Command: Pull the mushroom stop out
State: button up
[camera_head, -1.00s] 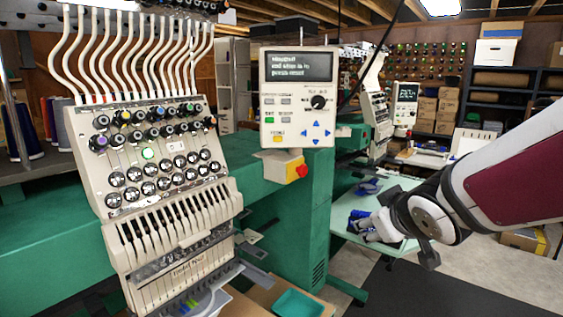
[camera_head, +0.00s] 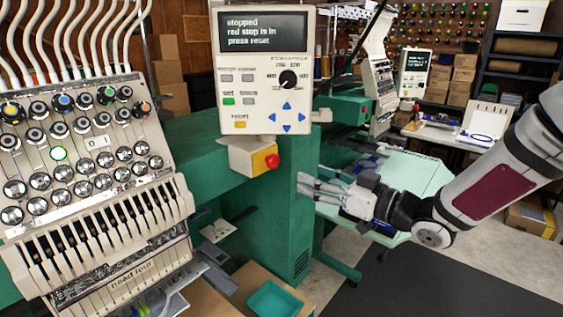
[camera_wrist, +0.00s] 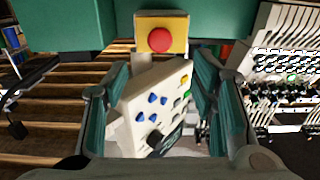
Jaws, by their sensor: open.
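The red mushroom stop (camera_head: 271,161) sits on the side of a small yellow and cream box (camera_head: 248,158) under the control panel. The panel (camera_head: 262,75) reads "stopped, red stop is in, press reset". My gripper (camera_head: 306,186) is open and empty, to the right of and a little below the stop, apart from it. In the wrist view the red stop (camera_wrist: 160,38) shows at the top middle on its yellow plate (camera_wrist: 175,46). It lies beyond my open fingers (camera_wrist: 160,85), with the panel (camera_wrist: 155,108) seen between them.
The green machine body (camera_head: 235,200) stands behind and below the stop. The embroidery head (camera_head: 90,190) with knobs and needles is at left. A teal tray (camera_head: 274,300) lies low in front. A pale green table (camera_head: 400,172) stands behind my arm. Dark floor (camera_head: 440,285) is clear at lower right.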

aim_at(276, 163)
jog(key=x, duration=1.1)
jog(key=shift+w+a+f, duration=0.1)
jog(key=shift+w+a, duration=0.05)
grip_shut()
